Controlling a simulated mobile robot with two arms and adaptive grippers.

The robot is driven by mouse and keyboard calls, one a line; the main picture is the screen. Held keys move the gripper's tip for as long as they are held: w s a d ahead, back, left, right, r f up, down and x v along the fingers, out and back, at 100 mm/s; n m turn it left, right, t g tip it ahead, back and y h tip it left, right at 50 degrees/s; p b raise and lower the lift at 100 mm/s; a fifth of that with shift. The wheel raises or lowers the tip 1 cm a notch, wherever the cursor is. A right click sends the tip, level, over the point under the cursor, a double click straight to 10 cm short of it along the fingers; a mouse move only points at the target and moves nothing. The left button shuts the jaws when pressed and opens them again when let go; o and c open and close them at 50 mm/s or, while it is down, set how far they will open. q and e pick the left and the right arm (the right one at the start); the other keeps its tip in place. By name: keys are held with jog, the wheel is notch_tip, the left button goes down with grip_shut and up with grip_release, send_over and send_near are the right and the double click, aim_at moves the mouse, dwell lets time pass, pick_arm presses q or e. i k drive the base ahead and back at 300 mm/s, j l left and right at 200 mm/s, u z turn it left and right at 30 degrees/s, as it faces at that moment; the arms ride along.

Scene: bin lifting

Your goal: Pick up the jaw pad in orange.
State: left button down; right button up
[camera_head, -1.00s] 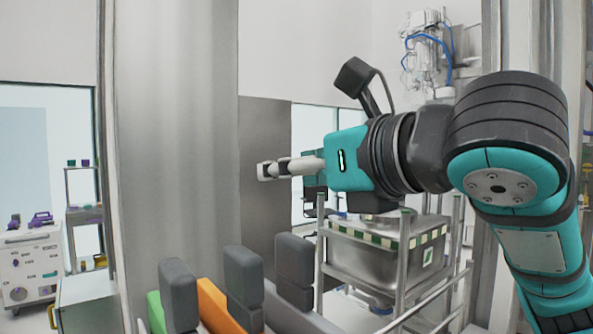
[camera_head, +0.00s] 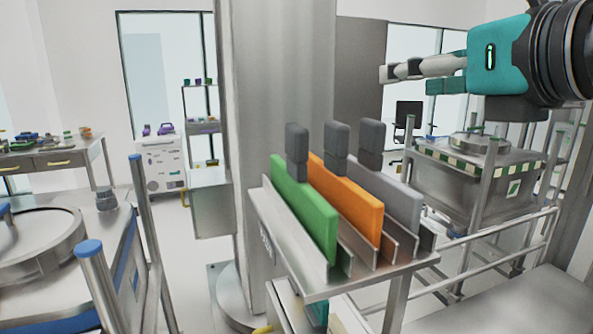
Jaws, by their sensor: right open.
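The orange jaw pad (camera_head: 352,203) stands on edge in a slotted metal rack (camera_head: 338,286), with a dark grey block at its back end. It sits in the middle, between a green jaw pad (camera_head: 306,212) on the left and a grey jaw pad (camera_head: 398,200) on the right. My right gripper (camera_head: 387,73) is at the upper right, with its fingers pointing left. It is open and empty, above the rack and apart from all the pads. My left gripper is out of view.
A metal column (camera_head: 275,100) rises behind the rack. A steel bin (camera_head: 458,185) with a striped rim stands in a tube frame at the right. A steel vessel with blue-capped posts (camera_head: 90,247) stands at the left.

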aim_at(363, 210)
jog(key=k, duration=1.4)
